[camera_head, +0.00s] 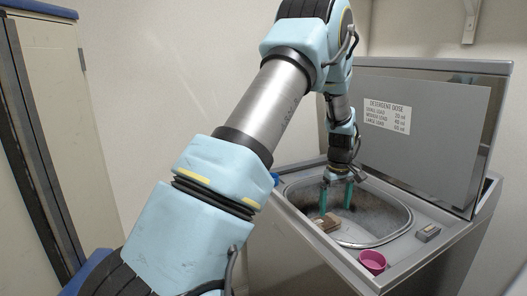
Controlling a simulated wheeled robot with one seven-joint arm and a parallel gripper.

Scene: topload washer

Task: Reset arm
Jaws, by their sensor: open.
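My arm reaches from the lower left, up and over to the topload washer (300,235). My gripper (337,203) points down over the washer's round tub opening (385,212). Its two green fingers are apart, with nothing seen between them. A small brown block-like item (327,223) lies at the near left part of the tub opening, just below the fingers. I cannot tell whether the fingers touch it. The washer lid (430,110) stands open at the back and carries a detergent dose label (387,116).
A small grey box (428,233) sits on the right rim. A blue item (275,179) shows partly behind my arm at the left rim. A cream cabinet or door (60,120) stands at the left.

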